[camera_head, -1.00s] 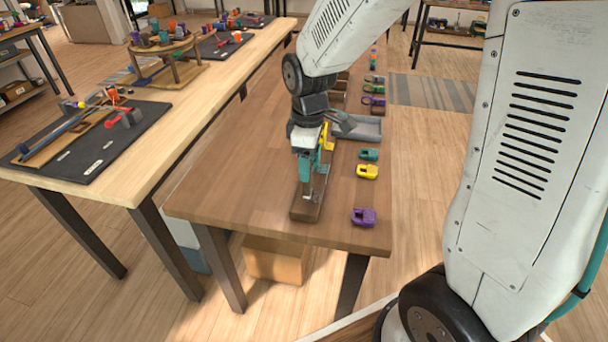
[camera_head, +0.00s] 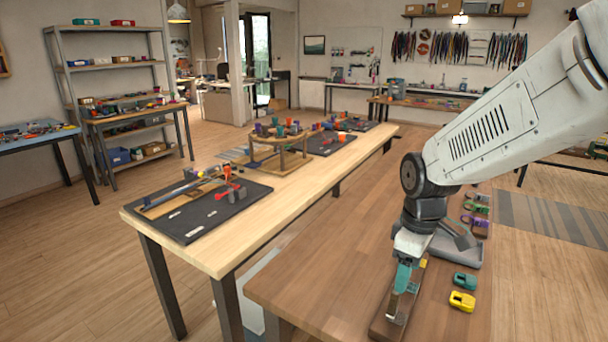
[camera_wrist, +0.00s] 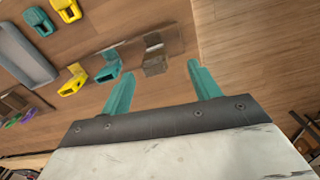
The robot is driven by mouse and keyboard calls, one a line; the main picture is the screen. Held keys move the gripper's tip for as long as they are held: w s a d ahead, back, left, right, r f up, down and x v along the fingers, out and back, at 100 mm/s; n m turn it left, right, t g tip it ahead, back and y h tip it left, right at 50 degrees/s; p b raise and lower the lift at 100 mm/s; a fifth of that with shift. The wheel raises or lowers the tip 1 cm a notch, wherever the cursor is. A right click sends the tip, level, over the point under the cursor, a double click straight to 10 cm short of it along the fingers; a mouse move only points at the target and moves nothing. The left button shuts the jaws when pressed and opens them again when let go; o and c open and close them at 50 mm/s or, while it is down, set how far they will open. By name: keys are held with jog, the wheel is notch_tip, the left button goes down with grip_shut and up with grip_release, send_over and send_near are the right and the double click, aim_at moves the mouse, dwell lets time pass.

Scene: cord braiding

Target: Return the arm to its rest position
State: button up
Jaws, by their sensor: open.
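My gripper (camera_head: 400,304) is at the near end of the brown table (camera_head: 340,272), low over a dark wooden block (camera_head: 383,326). In the wrist view its two teal fingers (camera_wrist: 160,69) are spread apart with nothing held between them. The block also shows in the wrist view, beyond the fingertips, with a yellow clip (camera_wrist: 72,82), a teal clip (camera_wrist: 108,67) and a grey metal piece (camera_wrist: 154,60) along it. My arm reaches in from the right of the head view. Whether the fingers touch the block cannot be told.
To the right of my gripper lie a loose teal clip (camera_head: 466,281) and a loose yellow clip (camera_head: 462,301). A grey tray (camera_head: 462,257) sits behind them, with coloured clips farther back. A lighter bench (camera_head: 250,215) with a black mat (camera_head: 205,222) stands to the left.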

jog(key=s+r+m, duration=0.3)
jog(key=s, duration=0.3)
jog(key=s+d+r+m, duration=0.1)
jog(key=s+r+m, duration=0.2)
jog(key=s, duration=0.4)
jog(key=s+d+r+m+t, duration=0.1)
jog(key=s+r+m, duration=0.2)
jog(key=s, duration=0.4)
jog(key=shift+s+d+r+m, duration=0.25)
jog(key=shift+r+m, duration=0.05)
jog(key=shift+r, duration=0.3)
